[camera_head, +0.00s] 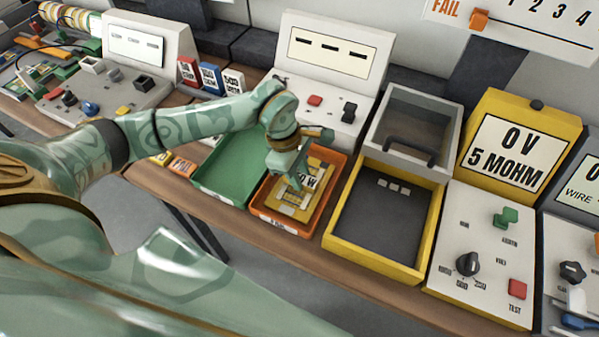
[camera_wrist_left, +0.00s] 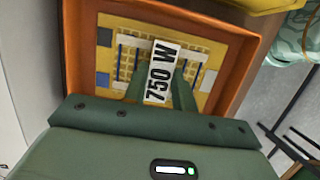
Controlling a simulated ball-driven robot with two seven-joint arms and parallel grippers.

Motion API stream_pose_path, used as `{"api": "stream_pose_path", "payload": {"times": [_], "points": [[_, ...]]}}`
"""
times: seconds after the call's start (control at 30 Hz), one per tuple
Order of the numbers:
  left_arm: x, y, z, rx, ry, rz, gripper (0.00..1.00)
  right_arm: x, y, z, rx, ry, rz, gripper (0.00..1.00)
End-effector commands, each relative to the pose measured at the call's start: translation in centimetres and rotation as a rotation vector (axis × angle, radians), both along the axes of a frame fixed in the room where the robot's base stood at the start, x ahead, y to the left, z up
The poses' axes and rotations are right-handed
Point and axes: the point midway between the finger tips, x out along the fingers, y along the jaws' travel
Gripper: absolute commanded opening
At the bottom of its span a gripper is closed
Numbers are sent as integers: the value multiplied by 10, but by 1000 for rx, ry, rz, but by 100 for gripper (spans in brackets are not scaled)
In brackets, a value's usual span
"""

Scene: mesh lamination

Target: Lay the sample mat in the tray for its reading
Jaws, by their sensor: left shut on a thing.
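The yellow sample mat (camera_head: 291,202) with a white "750 W" label lies in the orange tray (camera_head: 258,219), at the middle of the head view. In the left wrist view the mat (camera_wrist_left: 208,103) shows a grid with blue and white strips. My left gripper (camera_head: 297,183) reaches down onto the mat. Its green fingers (camera_wrist_left: 163,82) are shut on the mat around the label, partly hiding it. I cannot tell whether the mat is lifted off the tray floor. The yellow-rimmed tray (camera_head: 374,260) with a dark floor stands to the right, without a mat. My right gripper is not in view.
A grey lid-like box (camera_head: 414,104) with a dark handle rises behind the yellow-rimmed tray. A yellow meter (camera_head: 525,137) reads "0 V 5 MOHM" above a control panel with a knob (camera_head: 467,263). An empty green tray (camera_head: 228,167) stands left of the orange one.

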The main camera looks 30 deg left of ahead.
Motion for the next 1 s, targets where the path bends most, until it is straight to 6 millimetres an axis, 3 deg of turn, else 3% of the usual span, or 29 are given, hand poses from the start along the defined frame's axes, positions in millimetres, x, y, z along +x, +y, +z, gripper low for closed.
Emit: {"api": "stream_pose_path", "payload": {"times": [0.1,0.13,0.2,0.57,1.0], "points": [[0,0,-3,0,1,0,0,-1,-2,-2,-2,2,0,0],[0,0,-3,0,1,1,32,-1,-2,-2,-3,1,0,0],[0,0,-3,0,1,1,49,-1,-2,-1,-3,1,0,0],[0,1,5,0,-2,1,49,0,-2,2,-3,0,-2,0],[-1,26,95,1,-4,1,49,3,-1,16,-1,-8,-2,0]]}}
